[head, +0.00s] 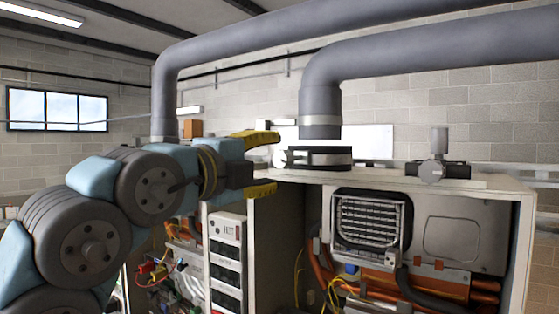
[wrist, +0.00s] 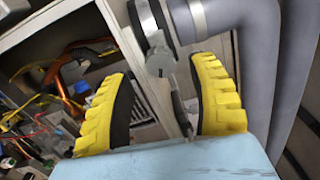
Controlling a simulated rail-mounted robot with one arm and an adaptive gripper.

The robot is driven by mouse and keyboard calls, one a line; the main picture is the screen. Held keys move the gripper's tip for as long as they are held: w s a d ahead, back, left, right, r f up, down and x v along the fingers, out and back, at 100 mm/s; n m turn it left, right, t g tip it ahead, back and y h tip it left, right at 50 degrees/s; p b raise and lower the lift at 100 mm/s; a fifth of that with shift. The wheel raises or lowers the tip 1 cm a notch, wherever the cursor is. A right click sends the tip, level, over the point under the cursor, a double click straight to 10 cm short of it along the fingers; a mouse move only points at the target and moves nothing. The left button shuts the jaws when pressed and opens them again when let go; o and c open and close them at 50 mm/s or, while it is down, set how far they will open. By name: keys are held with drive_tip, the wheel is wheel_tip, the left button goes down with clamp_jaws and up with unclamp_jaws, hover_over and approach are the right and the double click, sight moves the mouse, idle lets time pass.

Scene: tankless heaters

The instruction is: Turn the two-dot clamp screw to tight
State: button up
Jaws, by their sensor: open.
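A black clamp collar (head: 322,157) with a light band sits on the cabinet top, under the end of a grey pipe. A light clamp screw head (head: 283,158) sticks out from its left side. My gripper (head: 272,164) is open and empty, level with that screw head and just left of it, its yellow fingers above and below. In the wrist view the screw head (wrist: 160,60) shows ahead, between and beyond my fingers, beside the collar's curved band (wrist: 146,18). No dot marks are legible, so I cannot tell which screw has two dots or how tight it is.
A second dark fitting (head: 437,170) with an upright stub stands on the cabinet top (head: 390,182) at right. Grey pipes (head: 320,90) come down to the cabinet. Below, the open cabinet holds a finned unit (head: 371,220), orange pipes and wires.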

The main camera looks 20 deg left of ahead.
drive_tip(key=v, duration=0.8)
drive_tip(key=shift+w+d, duration=0.1)
